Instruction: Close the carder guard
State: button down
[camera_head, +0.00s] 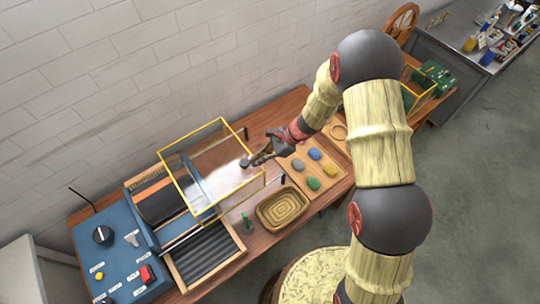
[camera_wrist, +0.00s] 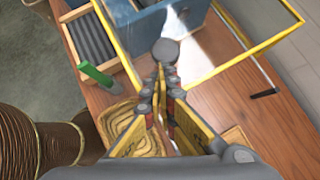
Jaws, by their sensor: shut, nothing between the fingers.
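The carder (camera_head: 120,245) is a blue machine at the left of the table, with a dark drum (camera_head: 160,202) and a grey ribbed bed (camera_head: 208,255). Its guard (camera_head: 222,209) is a clear box with a yellow frame. The guard stands mostly to the right of the drum, which shows uncovered. Its yellow edge (camera_wrist: 262,43) also crosses the wrist view. My gripper (camera_head: 250,161) is shut and empty at the guard's right side. A round grey knob-like piece (camera_wrist: 165,51) shows right at the fingertips; I cannot tell whether they touch it.
A wicker basket (camera_head: 283,208) and a green-handled tool (camera_head: 247,222) stand in front of the guard. A wooden board (camera_head: 300,178) with coloured wool balls lies to the right. A dark peg (camera_wrist: 263,93) sticks out near the guard. A brick wall closes the back.

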jog(key=s+a+b, duration=0.2)
jog(key=s+a, duration=0.2)
jog(key=a, duration=0.1)
jog(key=s+a+b, duration=0.1)
jog(key=s+a, duration=0.2)
jog(key=a, duration=0.3)
jog(key=s+a+b, duration=0.2)
jog(key=s+a, duration=0.2)
jog(key=a, duration=0.2)
jog(key=shift+s+b, duration=0.3)
jog(key=shift+b, duration=0.05)
jog(key=shift+a, duration=0.1)
jog(key=shift+w+d, duration=0.1)
jog(key=shift+d, duration=0.25)
jog(key=d, duration=0.1)
jog(key=d+r, duration=0.1)
jog(key=d, duration=0.1)
jog(key=d+r, duration=0.1)
jog(key=shift+w+d+p, duration=0.2)
jog(key=shift+w+p, duration=0.05)
jog(key=shift+p, duration=0.15)
jog(key=v, duration=0.8)
jog(key=shift+d, duration=0.15)
